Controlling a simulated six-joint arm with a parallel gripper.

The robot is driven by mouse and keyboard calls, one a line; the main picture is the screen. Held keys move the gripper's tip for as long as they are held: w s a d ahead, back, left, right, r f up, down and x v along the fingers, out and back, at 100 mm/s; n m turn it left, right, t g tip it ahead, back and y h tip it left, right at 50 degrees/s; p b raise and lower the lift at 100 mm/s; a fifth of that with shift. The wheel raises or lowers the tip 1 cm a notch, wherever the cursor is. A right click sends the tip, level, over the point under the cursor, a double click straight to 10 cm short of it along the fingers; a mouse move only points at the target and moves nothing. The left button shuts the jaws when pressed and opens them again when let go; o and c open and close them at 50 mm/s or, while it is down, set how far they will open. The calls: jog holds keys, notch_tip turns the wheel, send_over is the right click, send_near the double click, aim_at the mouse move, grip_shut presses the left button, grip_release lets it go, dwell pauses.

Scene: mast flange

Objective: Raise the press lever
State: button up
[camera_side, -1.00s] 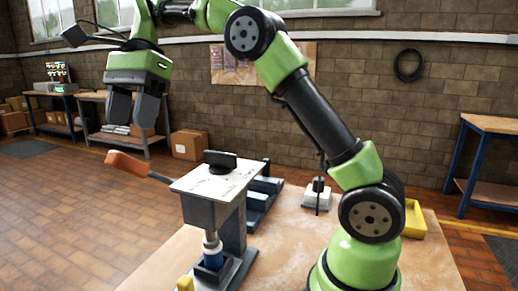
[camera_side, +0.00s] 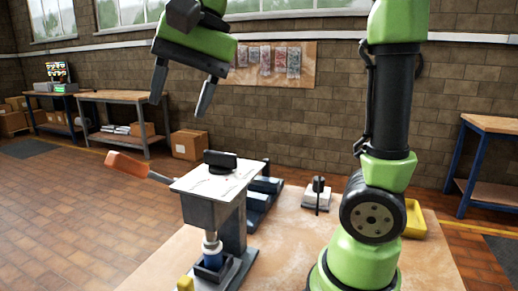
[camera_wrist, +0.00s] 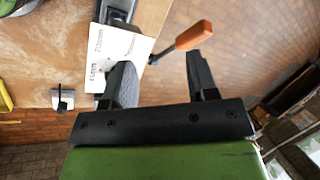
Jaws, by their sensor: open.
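The press (camera_side: 212,187) stands on the near part of the bench, with a pale top plate and a dark knob. Its lever sticks out to the left with an orange handle (camera_side: 126,164) on a dark rod; the handle end shows slightly higher than the rod's inner end. My gripper (camera_side: 180,106) is open and empty, tilted, high above the press and up and right of the handle. In the wrist view, the orange handle (camera_wrist: 194,36) shows beyond the right finger of my gripper (camera_wrist: 160,68), and the pale press plate (camera_wrist: 122,45) shows beyond the left finger.
Dark blue rails (camera_side: 262,195) lie behind the press. A small pale block with a black post (camera_side: 317,196) and a yellow tray (camera_side: 414,218) stand to the right. The air around the handle is clear.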

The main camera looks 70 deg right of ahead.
jog(key=s+f+n+t, duration=0.4)
jog(key=s+f+n, duration=0.2)
jog(key=s, duration=0.5)
jog(key=shift+s+f+n+h, duration=0.15)
jog(key=shift+f+n+h, duration=0.05)
jog(key=shift+n+h, duration=0.2)
jog(key=shift+d+r, duration=0.1)
notch_tip(320, 180, up, 5)
jog(key=m+g+h, duration=0.2)
jog(key=m+g, duration=0.5)
jog(key=m, duration=0.6)
send_over(127, 169)
jog(key=d, duration=0.1)
jog(key=shift+w+d, duration=0.1)
jog(key=shift+w, duration=0.35)
jog(key=shift+w+f+m, duration=0.2)
jog(key=shift+f+m, duration=0.2)
jog(key=shift+m, duration=0.1)
jog(key=shift+f, duration=4.85)
